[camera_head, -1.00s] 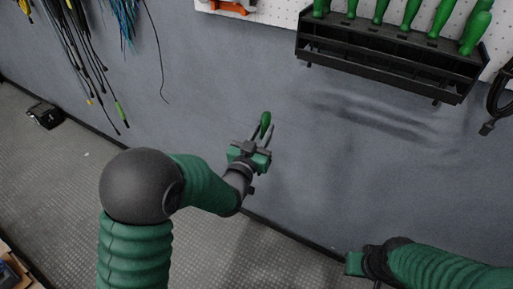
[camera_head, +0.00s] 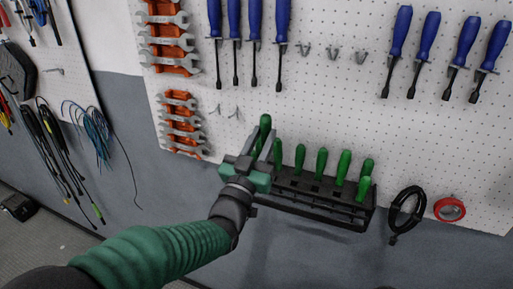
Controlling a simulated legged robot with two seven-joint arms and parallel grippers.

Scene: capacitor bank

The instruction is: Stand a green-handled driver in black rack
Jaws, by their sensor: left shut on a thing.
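My left gripper (camera_head: 262,150) is shut on a green-handled driver (camera_head: 265,123), whose handle points up between the fingers. The driver's lower part is hidden by the gripper. The black rack (camera_head: 325,212) is on the pegboard, low in the middle of the view. Several other green-handled drivers (camera_head: 321,161) stand in it; one at the right end leans forward. My left gripper is in front of the rack's left end and covers it. I cannot tell whether the held driver touches the rack. My right gripper is not in view.
Blue-handled drivers (camera_head: 255,25) hang on the white pegboard (camera_head: 330,100) above. Orange racks of wrenches (camera_head: 180,122) are at left. A black cable coil (camera_head: 406,210) and a red tape roll (camera_head: 449,209) hang right of the rack. Loose cables (camera_head: 60,150) hang far left.

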